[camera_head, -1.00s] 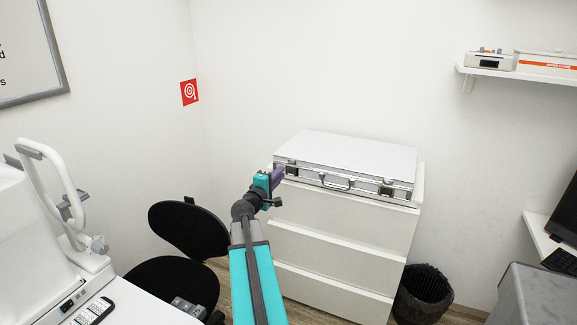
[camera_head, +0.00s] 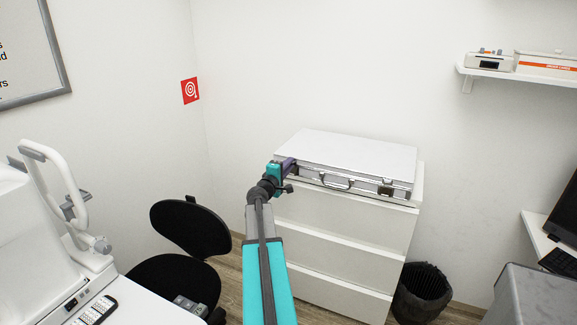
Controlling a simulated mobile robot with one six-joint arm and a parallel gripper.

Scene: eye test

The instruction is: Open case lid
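A silver case (camera_head: 350,155) lies on top of a white chest of drawers (camera_head: 340,235), with its lid down. Its front side shows a handle (camera_head: 337,182) in the middle and a latch (camera_head: 385,188) at the right. My gripper (camera_head: 289,164) is at the front left end of the case, where it covers the left latch. Its fingertips are small and dark purple here; I cannot tell whether they are apart or touch the case.
A black chair (camera_head: 190,230) stands left of my arm. A black bin (camera_head: 423,290) stands right of the drawers. A white shelf (camera_head: 520,72) with boxes hangs at the upper right. White equipment (camera_head: 60,210) is at the left. The wall behind the case is bare.

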